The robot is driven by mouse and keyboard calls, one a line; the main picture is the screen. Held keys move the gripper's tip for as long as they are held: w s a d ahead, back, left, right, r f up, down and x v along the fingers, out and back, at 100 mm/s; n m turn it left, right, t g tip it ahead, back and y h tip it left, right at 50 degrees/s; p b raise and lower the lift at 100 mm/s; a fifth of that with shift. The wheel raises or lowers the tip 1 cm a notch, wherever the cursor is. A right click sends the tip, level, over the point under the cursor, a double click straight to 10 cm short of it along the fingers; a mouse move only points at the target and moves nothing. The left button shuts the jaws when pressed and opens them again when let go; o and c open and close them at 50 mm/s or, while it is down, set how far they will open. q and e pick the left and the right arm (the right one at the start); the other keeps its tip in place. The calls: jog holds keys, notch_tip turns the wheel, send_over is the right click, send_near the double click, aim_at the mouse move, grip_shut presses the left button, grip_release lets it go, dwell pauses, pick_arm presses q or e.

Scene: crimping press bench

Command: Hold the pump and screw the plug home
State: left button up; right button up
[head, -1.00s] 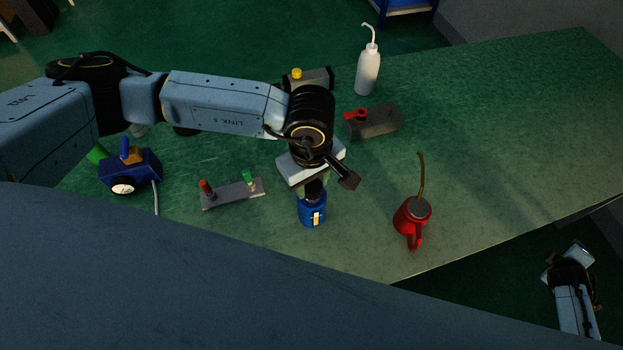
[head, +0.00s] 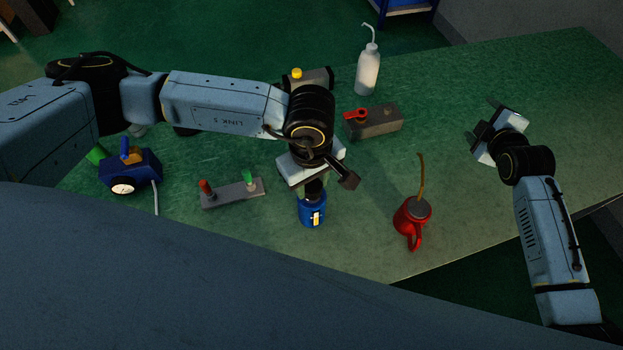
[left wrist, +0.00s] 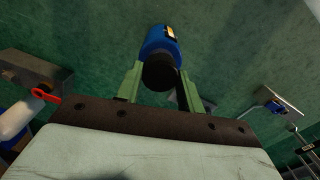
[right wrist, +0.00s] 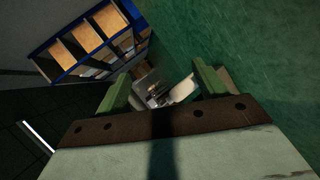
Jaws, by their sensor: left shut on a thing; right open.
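A blue gauge-fronted unit (head: 130,172), which looks like a pump, stands at the bench's left with a pale hose. A grey plate (head: 232,194) holds an upright red plug-like piece (head: 206,187) and a green one (head: 248,177); which is the task's plug I cannot tell. My left gripper (head: 313,187) is shut on the black top of a small blue bottle (head: 312,211). The bottle also shows between the fingers in the left wrist view (left wrist: 160,40). My right gripper (head: 481,120) is open and empty over the bench's right side.
A red oil can (head: 412,214) with a thin spout stands near the front edge. Behind are a grey block with a red lever (head: 375,122), a white squeeze bottle (head: 367,72) and a block with a yellow knob (head: 318,76). The bench's right side is clear.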

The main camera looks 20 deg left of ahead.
jog(key=s+a+r+n+g+y, duration=0.1)
jog(key=s+a+r+n+y, duration=0.2)
jog(key=a, duration=0.7)
jog(key=s+a+r+n+g+y, duration=0.1)
jog(key=s+a+r+y, duration=0.3)
jog(key=a, duration=0.5)
jog(key=m+g+y, duration=0.2)
jog(key=m+g, duration=0.4)
jog(key=g, duration=0.1)
send_near(324, 214)
jog(key=shift+w+a+f, duration=0.1)
jog(key=shift+w+a, duration=0.05)
jog(key=shift+a, duration=0.35)
jog(key=shift+w+a+f, duration=0.1)
jog(key=shift+w+a, duration=0.05)
jog(key=shift+a, duration=0.3)
jog(key=shift+s+a+f, duration=0.1)
jog(key=shift+s, duration=0.05)
jog(key=x, duration=0.9)
jog(key=shift+a+f, duration=0.1)
jog(key=shift+a, duration=0.3)
